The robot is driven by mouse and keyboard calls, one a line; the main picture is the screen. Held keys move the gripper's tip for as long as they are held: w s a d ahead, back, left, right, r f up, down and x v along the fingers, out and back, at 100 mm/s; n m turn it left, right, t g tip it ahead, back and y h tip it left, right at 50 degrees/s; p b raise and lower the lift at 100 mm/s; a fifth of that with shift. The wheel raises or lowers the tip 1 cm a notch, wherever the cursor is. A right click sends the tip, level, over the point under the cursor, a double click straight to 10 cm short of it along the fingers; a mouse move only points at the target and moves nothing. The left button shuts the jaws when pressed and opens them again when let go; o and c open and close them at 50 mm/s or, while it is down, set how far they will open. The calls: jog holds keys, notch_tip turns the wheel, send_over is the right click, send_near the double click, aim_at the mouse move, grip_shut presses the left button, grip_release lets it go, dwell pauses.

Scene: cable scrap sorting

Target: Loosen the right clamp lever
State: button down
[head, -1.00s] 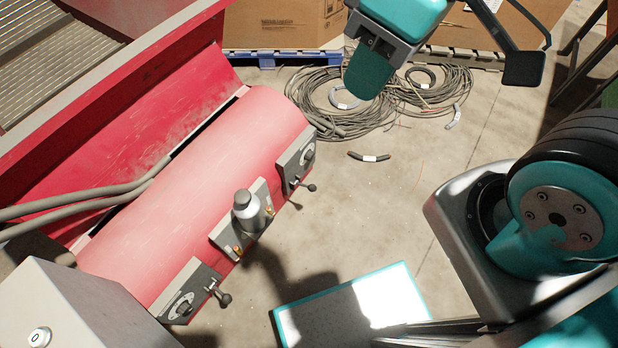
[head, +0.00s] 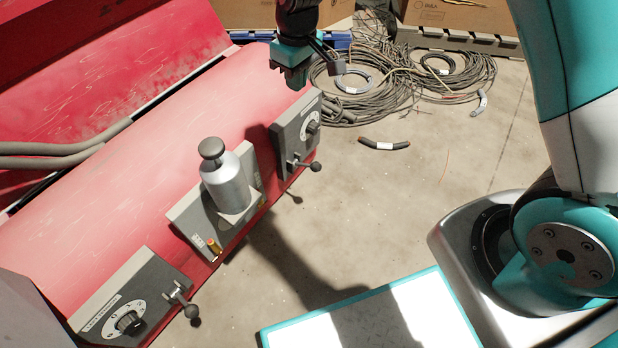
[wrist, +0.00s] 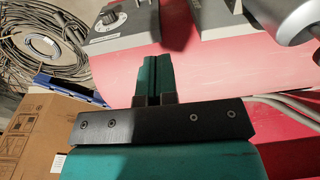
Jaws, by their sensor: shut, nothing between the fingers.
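The right clamp lever (head: 303,164) is a short dark bar with a round black knob. It sticks out from the lower edge of the right grey dial plate (head: 290,135) on the red drum. My gripper (head: 297,82) is above and behind that plate in the head view, apart from the lever. Its teal fingers are together and empty, also in the wrist view (wrist: 154,62). The wrist view shows a grey dial plate (wrist: 105,32) beyond the fingertips. I cannot make out the lever there.
A silver cylinder (head: 228,185) stands on the middle plate. A second lever (head: 183,301) is on the left dial plate (head: 120,300). Cable coils (head: 375,85) and a short cable piece (head: 384,144) lie on the floor. A teal-edged white panel (head: 375,315) is at the front.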

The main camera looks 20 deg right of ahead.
jog(key=w+f+b, duration=0.2)
jog(key=f+b, duration=0.1)
jog(key=f, duration=0.6)
jog(key=w+d+f+h+b, duration=0.1)
jog(key=w+f+b, duration=0.1)
jog(key=f, duration=0.6)
jog(key=shift+w+f+b, duration=0.15)
jog(key=shift+f+b, duration=0.2)
jog(key=shift+b, duration=0.05)
jog(key=b, duration=0.7)
send_over(307, 165)
notch_tip(307, 165, down, 12)
jog(key=shift+s+d+f, duration=0.15)
jog(key=shift+s+f, duration=0.3)
jog(key=shift+s, duration=0.2)
